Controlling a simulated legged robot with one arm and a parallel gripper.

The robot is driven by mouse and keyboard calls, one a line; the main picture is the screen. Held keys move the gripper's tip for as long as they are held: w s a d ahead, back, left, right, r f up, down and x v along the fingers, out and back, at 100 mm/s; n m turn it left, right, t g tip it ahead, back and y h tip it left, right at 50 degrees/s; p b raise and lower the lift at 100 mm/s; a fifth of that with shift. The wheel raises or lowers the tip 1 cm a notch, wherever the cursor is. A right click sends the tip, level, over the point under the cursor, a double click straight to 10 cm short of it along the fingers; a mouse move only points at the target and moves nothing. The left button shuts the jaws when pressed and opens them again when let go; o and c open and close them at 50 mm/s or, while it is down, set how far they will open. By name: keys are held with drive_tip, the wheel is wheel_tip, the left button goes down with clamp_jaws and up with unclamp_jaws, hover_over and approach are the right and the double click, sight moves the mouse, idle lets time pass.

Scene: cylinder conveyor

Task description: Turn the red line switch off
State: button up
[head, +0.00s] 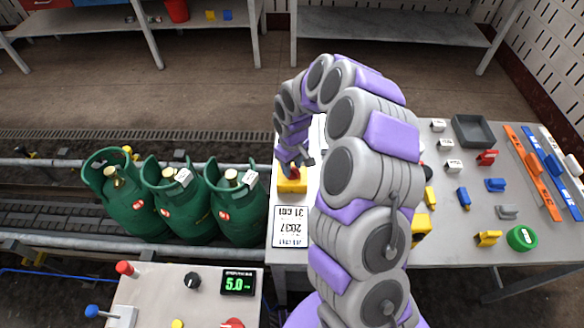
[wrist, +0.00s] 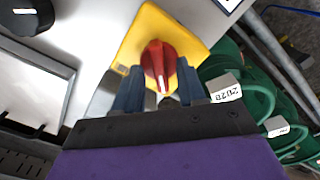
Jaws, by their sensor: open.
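The red line switch (wrist: 158,66) is a red rotary knob on a yellow plate (wrist: 152,25). In the wrist view it sits between the two fingers of my gripper (wrist: 158,90), with one finger on each side. The fingers are open and I see no clear contact with the knob. The knob's pointed end faces down toward the gripper's palm. In the head view the yellow plate (head: 292,185) is at the left end of the table, and my gripper (head: 297,162) is right over the knob, partly hiding it.
Green gas cylinders (head: 235,205) stand on the conveyor (head: 40,215) left of the switch. A sign (head: 290,227) lies in front of it. A control panel (head: 180,295) with a green display is at the bottom. Tools and small blocks cover the table (head: 450,250) on the right.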

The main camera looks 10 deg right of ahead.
drive_tip(key=shift+f, duration=0.4)
clamp_jaws()
